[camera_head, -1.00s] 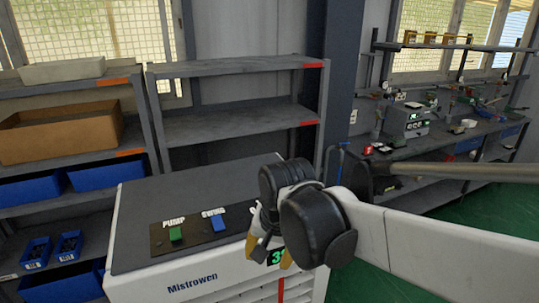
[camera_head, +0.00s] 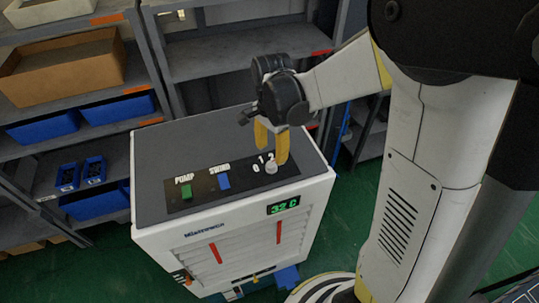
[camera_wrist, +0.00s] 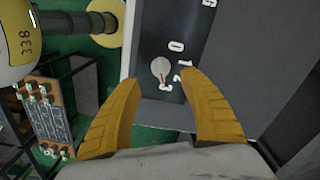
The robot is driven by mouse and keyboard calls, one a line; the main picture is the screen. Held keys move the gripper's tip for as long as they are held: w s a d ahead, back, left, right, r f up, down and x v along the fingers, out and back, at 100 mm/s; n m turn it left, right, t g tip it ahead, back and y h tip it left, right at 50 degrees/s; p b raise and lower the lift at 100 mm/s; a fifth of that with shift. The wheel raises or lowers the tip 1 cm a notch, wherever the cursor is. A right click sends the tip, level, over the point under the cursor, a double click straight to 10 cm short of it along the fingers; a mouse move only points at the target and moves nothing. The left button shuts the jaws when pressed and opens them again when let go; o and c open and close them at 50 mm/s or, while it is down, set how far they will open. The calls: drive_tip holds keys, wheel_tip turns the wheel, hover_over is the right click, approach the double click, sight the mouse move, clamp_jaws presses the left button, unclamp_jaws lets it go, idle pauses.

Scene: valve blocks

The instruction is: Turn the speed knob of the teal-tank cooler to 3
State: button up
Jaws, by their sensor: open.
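The white cooler (camera_head: 200,244) has a dark top panel and a green "32 C" display; I cannot make out a teal tank on it. Its round grey speed knob (camera_head: 271,168) sits at the panel's right end, with 0, 1 and 2 visible around it. It also shows in the wrist view (camera_wrist: 160,67), where its red mark lies on the side toward the 3. My gripper (camera_head: 271,148) is open, its yellow fingers pointing down above the knob. In the wrist view the fingers (camera_wrist: 159,80) are spread to either side of the knob, apart from it.
A green PUMP switch (camera_head: 186,192) and a blue SWING switch (camera_head: 224,181) stand left of the knob. Grey shelves (camera_head: 205,72) are behind the cooler, with a cardboard box (camera_head: 65,66) and blue bins.

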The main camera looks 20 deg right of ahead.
sight(271, 163)
wheel_tip(271, 163, down, 6)
drive_tip(key=shift+w+d+r, duration=0.1)
clamp_jaws()
